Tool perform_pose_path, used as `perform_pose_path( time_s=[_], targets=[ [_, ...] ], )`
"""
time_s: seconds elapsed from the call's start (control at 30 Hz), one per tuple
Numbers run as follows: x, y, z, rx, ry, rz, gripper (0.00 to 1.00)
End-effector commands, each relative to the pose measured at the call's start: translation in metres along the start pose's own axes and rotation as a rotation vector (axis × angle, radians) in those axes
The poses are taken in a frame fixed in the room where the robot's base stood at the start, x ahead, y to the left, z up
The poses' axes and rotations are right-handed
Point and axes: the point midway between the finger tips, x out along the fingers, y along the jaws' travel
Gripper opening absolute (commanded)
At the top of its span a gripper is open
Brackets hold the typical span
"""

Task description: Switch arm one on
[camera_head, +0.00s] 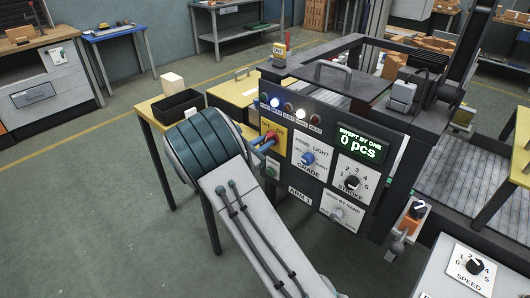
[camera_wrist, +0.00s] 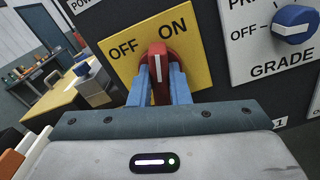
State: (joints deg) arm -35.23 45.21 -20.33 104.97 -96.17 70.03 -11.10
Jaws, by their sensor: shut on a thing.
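A red rotary switch (camera_wrist: 158,60) sits on a yellow plate (camera_wrist: 200,71) marked OFF on the left and ON on the right. Its white line points up in the wrist view, between the two words. My gripper (camera_wrist: 160,78) has its blue fingers shut on the switch, one on each side. In the head view the yellow plate (camera_head: 274,128) is at the left of the dark panel (camera_head: 312,118), above the ARM 1 label (camera_head: 301,193). My gripper (camera_head: 266,143) reaches it from the left and hides the switch there.
Right of the plate are the blue GRADE knob (camera_head: 308,158), the STROKE knob (camera_head: 352,181) and a small lower switch (camera_head: 337,214). A display (camera_head: 358,143) reads 0 pcs. Indicator lamps (camera_head: 275,102) line the panel's top. A yellow table (camera_head: 158,98) with a black tray (camera_head: 180,105) stands left.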

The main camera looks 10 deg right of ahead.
Motion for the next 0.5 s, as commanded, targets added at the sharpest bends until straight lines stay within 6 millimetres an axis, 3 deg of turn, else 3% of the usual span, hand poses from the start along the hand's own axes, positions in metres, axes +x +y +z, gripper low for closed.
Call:
perform_pose_path(
  time_s=[0.03,0.5],
  targets=[
    [-0.0014,-0.0016,-0.0089,0.046,0.005,0.003,0.00],
    [-0.0014,-0.0014,-0.0065,0.390,0.005,0.004,0.00]
  ],
)
